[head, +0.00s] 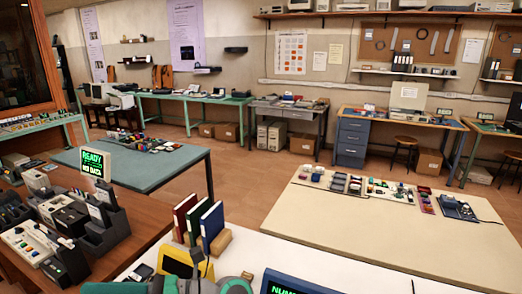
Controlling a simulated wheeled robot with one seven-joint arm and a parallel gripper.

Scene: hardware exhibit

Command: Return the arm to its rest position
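My arm and my gripper cannot be made out in the head view, so their pose and what the gripper holds, if anything, are hidden. Only the room and its tables show clearly.
A pale table (330,228) with small parts along its far edge stands at right. A white counter (330,270) with red, green and blue books (212,222) is in front. A brown desk (140,218) with devices is at left, a teal table (160,168) behind. Open floor (245,180) lies between.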

